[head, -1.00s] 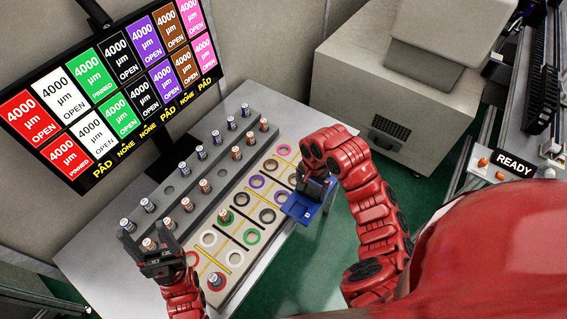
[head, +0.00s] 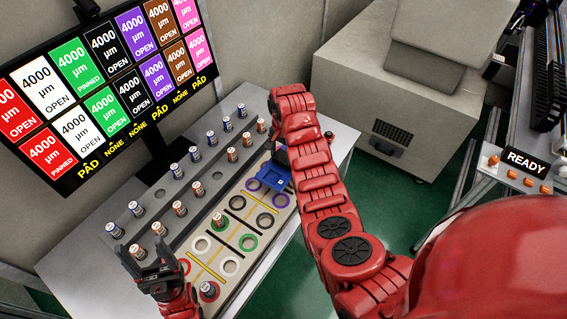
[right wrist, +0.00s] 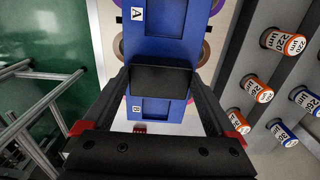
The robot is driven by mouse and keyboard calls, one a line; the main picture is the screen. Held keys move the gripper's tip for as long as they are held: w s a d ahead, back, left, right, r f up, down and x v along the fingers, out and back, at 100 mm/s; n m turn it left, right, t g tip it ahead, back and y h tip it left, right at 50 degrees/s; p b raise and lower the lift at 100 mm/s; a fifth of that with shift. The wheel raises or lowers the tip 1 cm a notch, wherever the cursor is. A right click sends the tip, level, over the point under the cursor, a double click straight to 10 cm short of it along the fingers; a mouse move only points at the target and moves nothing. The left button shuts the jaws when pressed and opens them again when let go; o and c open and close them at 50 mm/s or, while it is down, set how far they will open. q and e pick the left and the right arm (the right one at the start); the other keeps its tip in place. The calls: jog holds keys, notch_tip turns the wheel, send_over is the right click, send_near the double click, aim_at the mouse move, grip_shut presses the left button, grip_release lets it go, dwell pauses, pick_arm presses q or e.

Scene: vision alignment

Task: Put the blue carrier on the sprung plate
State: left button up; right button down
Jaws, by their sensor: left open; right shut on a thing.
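The blue carrier (head: 266,178) is over the far right part of a pale board with coloured rings (head: 210,268). My right gripper (head: 281,158) is shut on it; my arm partly covers the grip in the head view. My left gripper (head: 153,258) is open at the near left end of the board. I cannot tell which part is the sprung plate.
Several small labelled cans stand in a grey stepped rack (head: 150,205) behind the board. One can (head: 208,290) stands near my left gripper. A monitor (head: 110,85) rises behind the rack. A large grey cabinet (head: 395,110) stands to the right of the table.

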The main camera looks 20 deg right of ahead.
aim_at(284, 157)
jog(key=shift+w+p, duration=0.15)
jog(key=shift+p, duration=0.15)
notch_tip(284, 157, down, 3)
jog(key=shift+p, duration=0.85)
jog(key=shift+f, duration=0.2)
jog(key=shift+f, duration=0.1)
jog(key=shift+f, duration=0.15)
grip_release()
jog(key=shift+r, duration=0.2)
